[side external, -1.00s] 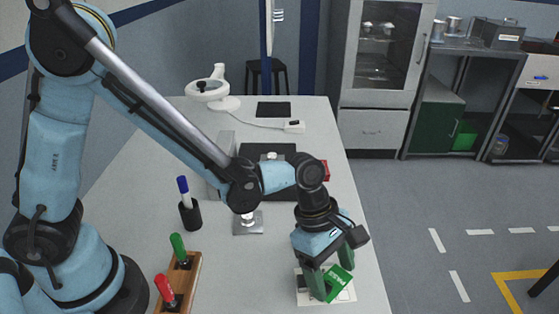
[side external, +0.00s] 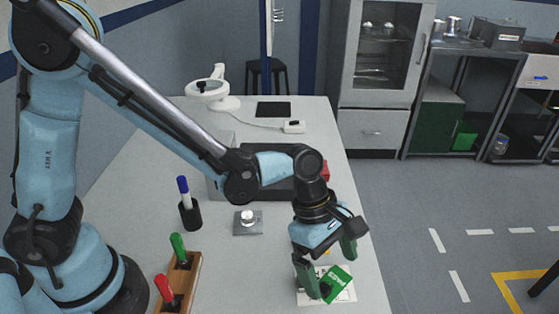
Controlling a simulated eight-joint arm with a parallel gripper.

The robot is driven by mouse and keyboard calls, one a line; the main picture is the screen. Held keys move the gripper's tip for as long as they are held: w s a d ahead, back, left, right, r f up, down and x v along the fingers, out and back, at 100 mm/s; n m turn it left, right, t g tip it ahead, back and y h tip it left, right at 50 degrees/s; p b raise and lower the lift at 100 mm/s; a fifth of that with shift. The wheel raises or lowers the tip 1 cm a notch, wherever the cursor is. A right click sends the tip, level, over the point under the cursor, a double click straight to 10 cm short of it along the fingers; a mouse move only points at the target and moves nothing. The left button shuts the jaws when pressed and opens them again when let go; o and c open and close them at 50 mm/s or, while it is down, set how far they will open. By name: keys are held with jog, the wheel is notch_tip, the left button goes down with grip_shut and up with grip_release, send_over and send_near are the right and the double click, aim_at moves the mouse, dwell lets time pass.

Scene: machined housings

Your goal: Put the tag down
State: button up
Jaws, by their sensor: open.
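The green tag (side external: 336,284) with white lettering lies tilted at an angle over a white printed sheet (side external: 346,297) near the front right of the table. I cannot tell whether it lies flat on the sheet. My gripper (side external: 329,272) is open just above and around the tag, its green fingers spread. The left finger comes down close to the tag's left edge, and the right finger is raised apart from it. A dark round spot shows at the tag's left end, partly hidden by the finger.
A wooden rack (side external: 187,277) holds a green and a red marker at front left. A black cup (side external: 190,215) holds a blue marker. A metal plate with a knob (side external: 248,222) and a dark open tray (side external: 277,190) stand farther back. The table's right edge is close to my gripper.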

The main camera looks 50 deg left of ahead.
jog(key=v, duration=1)
jog(key=s+a+r+m+t+y, duration=0.1)
jog(key=a+m+t+y, duration=0.1)
jog(key=a+m, duration=0.7)
jog(key=s+a+r+m+t+y, duration=0.1)
jog(key=s+a+m+t+y, duration=0.1)
jog(key=a+m+t, duration=0.3)
jog(key=shift+s+a+r+m, duration=0.2)
jog(key=shift+a+m, duration=1.8)
jog(key=shift+a, duration=0.9)
